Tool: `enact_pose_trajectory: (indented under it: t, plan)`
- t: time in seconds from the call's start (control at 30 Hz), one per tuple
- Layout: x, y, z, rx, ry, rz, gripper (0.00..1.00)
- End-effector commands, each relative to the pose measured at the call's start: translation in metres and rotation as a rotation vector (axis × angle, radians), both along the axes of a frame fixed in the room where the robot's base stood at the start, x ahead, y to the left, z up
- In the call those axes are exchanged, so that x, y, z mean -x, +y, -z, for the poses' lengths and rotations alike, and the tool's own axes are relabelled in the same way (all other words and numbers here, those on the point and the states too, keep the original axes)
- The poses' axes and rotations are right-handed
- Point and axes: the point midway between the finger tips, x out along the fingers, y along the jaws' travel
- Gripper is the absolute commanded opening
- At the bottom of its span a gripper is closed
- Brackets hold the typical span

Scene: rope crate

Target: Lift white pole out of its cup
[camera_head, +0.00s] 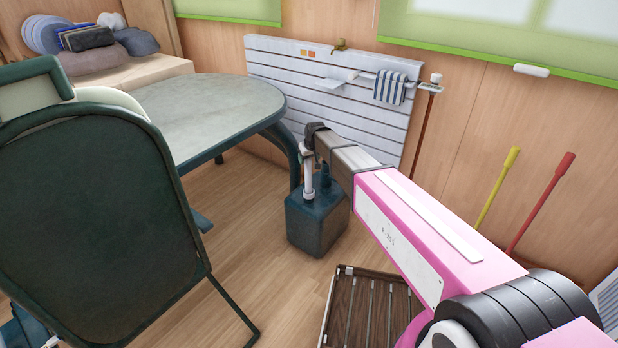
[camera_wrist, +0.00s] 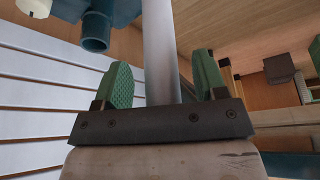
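The white pole (camera_head: 308,178) stands upright at the dark teal stand (camera_head: 318,222) on the floor; its lower end goes down into the teal top, where the cup is hard to make out. My gripper (camera_head: 311,142) is at the pole's upper part. In the wrist view the pole (camera_wrist: 160,45) runs between the two green fingers of my gripper (camera_wrist: 162,75), with a gap on each side, so the gripper is open around it. A teal tube-like cup (camera_wrist: 95,32) shows beside the pole at the top left. The pole's far end is out of that view.
A green-grey table (camera_head: 205,110) stands to the left, its leg close to the stand. A dark folding chair (camera_head: 95,210) is in front of it. A slatted wooden crate (camera_head: 335,305) lies on the floor. A white slatted panel (camera_head: 290,75) is behind. Yellow (camera_head: 497,190) and red (camera_head: 540,205) poles lean right.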

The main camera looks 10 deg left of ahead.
Motion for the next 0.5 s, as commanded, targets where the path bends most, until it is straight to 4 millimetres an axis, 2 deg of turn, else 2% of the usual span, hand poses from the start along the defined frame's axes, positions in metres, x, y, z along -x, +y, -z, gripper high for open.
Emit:
enact_pose_trajectory:
  t: [0.03,0.17,0.33,0.5]
  plan:
    - [0.002,-0.002,0.020,0.024,0.035,-0.003,0.65]
    - [0.004,-0.003,0.015,0.022,0.032,-0.003,0.65]
    - [0.012,-0.009,-0.009,0.018,0.027,-0.002,0.65]
    - [0.022,-0.016,-0.046,0.009,0.014,-0.002,0.65]
